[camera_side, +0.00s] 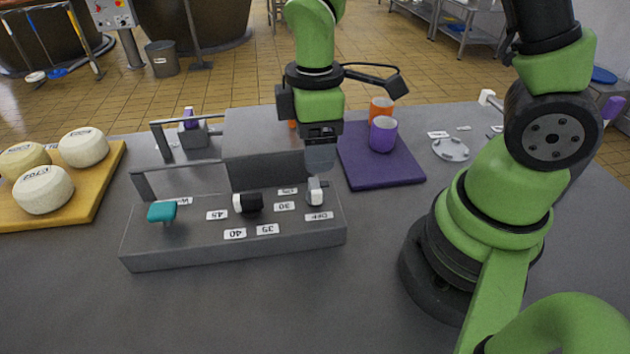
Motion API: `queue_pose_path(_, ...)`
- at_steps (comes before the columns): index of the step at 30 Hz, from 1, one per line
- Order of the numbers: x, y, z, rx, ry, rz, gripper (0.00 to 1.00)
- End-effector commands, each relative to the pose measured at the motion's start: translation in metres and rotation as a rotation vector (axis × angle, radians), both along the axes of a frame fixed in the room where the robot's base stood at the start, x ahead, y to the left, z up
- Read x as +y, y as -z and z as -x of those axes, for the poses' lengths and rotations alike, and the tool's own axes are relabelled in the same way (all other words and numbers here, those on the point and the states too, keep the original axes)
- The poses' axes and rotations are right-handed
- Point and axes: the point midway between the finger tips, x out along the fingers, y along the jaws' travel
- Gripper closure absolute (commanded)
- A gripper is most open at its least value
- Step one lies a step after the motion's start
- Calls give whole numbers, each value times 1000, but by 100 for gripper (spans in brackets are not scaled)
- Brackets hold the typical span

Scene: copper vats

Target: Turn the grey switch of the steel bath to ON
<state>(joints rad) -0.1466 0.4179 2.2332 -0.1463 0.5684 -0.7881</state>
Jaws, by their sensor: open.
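The steel bath is a grey box with a sloped control panel (285,240) in the middle of the table. Its grey switch (315,192) sits at the panel's right end, with an OFF label (319,216) on its near side. No ON label is legible. Left of the switch are a black-and-white knob (248,203) ringed by number labels and a teal handle (162,212). My gripper (320,160) is open and points down just above and behind the switch. I cannot tell whether its fingers touch the switch.
A purple mat (390,172) with a purple cup (383,134) and an orange cup (381,108) lies to the right. A wooden board (90,208) with cheeses (44,190) is at left. A grey rail (215,175) rises behind the panel. The front table is clear.

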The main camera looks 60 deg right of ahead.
Motion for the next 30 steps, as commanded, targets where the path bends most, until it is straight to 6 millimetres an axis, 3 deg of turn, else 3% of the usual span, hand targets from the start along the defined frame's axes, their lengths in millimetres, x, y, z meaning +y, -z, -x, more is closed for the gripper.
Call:
queue_pose_path(6, 0, 40, 2, 8, 2, 1, 32)
queue_pose_path(12, 0, 68, 1, 6, 4, 0, 32)
queue_pose_path(18, 0, 80, 1, 2, 6, -1, 32)
queue_pose_path(27, 0, 82, 0, -1, 5, -1, 32)
queue_pose_path(30, 0, 82, 0, -1, 5, -1, 55)
